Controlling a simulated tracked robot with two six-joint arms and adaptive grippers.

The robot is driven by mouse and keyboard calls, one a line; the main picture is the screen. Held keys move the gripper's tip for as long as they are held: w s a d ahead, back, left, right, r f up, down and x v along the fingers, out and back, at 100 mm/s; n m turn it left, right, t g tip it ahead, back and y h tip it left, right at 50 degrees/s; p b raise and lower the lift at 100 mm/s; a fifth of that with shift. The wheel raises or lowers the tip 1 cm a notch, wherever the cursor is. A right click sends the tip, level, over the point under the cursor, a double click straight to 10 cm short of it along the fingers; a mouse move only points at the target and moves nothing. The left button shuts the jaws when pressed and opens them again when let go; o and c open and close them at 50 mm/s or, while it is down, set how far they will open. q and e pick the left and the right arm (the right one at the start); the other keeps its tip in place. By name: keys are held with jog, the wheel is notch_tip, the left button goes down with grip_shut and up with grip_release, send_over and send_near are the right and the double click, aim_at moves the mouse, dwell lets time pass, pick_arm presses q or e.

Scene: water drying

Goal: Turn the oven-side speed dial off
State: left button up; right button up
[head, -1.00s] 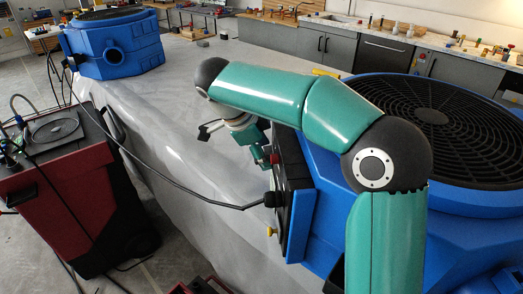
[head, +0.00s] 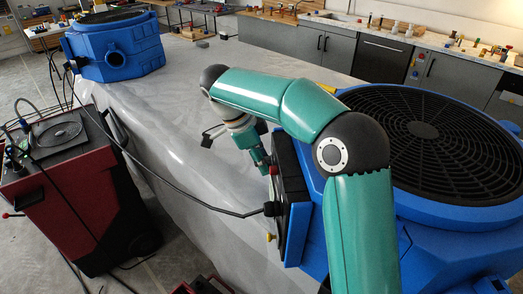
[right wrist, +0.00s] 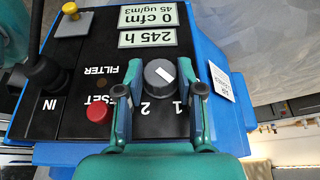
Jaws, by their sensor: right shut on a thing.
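The near blue machine (head: 350,215), with a round black grille on top, stands at the right of the head view. Its black control panel (right wrist: 75,95) shows upside down in the right wrist view. The grey speed dial (right wrist: 158,74) has a white mark, with labels 1 and 2 beside it. My right gripper (right wrist: 161,95) has one finger on each side of the dial and is shut on it. In the head view my right gripper (head: 262,164) is at the panel's side, and the dial is hidden there. The panel display (right wrist: 148,26) reads 0 cfm. My left gripper is out of view.
A red button (right wrist: 97,113) and a yellow knob (right wrist: 70,9) are on the panel. A black cable (head: 190,198) runs to its inlet plug (right wrist: 45,70). A red and black cart (head: 75,190) stands at left. Another blue machine (head: 115,50) is farther back.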

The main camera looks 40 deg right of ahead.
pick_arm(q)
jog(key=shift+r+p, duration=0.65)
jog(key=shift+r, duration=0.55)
pick_arm(e)
jog(key=shift+w+d+n+g+y, duration=0.1)
jog(key=shift+n+g+y, duration=0.15)
jog(key=shift+g+y, duration=0.45)
jog(key=shift+w+d+n+g+y, duration=0.1)
jog(key=shift+n+g+y, duration=0.2)
jog(key=shift+g, duration=0.7)
jog(key=o, duration=1.2)
jog(key=shift+c, duration=0.2)
jog(key=shift+c, duration=0.3)
